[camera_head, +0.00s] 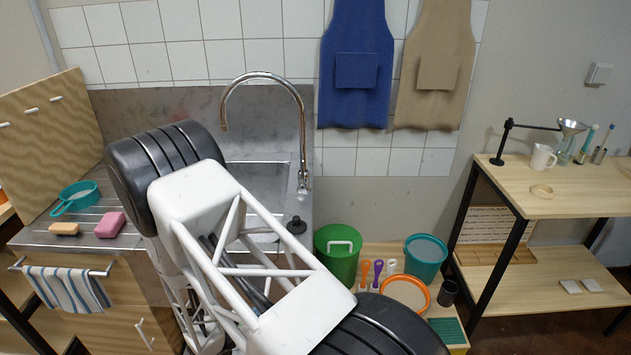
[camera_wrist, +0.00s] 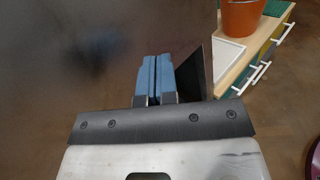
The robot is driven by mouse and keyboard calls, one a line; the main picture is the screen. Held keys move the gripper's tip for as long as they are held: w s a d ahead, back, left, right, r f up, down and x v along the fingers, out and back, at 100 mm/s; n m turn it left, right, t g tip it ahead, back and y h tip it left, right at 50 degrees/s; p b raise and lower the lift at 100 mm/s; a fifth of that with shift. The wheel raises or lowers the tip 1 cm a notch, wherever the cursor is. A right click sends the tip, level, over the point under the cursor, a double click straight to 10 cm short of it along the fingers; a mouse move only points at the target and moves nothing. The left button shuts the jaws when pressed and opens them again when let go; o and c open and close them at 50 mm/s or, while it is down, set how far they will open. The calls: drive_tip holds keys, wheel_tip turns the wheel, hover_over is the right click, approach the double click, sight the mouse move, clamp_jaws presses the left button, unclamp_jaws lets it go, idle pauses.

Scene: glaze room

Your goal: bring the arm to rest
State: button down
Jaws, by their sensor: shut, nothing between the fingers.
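My gripper (camera_wrist: 155,62) shows in the wrist view, its two blue fingers side by side and touching, with nothing between them. Brown floor lies beyond the fingers, and no object touches them. In the head view my white and black arm links cross the lower middle, in front of part of the sink (camera_head: 262,172). The gripper itself is not visible in the head view.
In the wrist view an orange bucket (camera_wrist: 241,17) and a white tray (camera_wrist: 226,62) stand on a low unit at upper right. The head view shows a green bucket (camera_head: 336,262), a wooden shelf table (camera_head: 560,195) and a pink sponge (camera_head: 110,225).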

drive_tip(key=s+d+r+m+g, duration=0.2)
drive_tip(key=d+r+m+g, duration=0.45)
drive_tip(key=d+r, duration=0.65)
drive_tip(key=s+d+r+m+g, duration=0.3)
drive_tip(key=d+r+m+g, duration=0.4)
drive_tip(key=d+r, duration=0.6)
drive_tip(key=s+d+r+m+t+y, duration=0.1)
drive_tip(key=s+d+r+m+y, duration=0.2)
drive_tip(key=s+r, duration=0.4)
drive_tip(key=s+d+r+m+t+y, duration=0.1)
drive_tip(key=s+d+r+m+y, duration=0.2)
drive_tip(key=s+r, duration=0.4)
drive_tip(key=s+d+r+m+t+y, duration=0.1)
drive_tip(key=s+d+r+m+y, duration=0.2)
drive_tip(key=s, duration=0.6)
drive_tip(key=shift+d+r+m+y, duration=0.4)
drive_tip(key=shift+r+m+y, duration=0.8)
drive_tip(key=shift+r+m, duration=0.7)
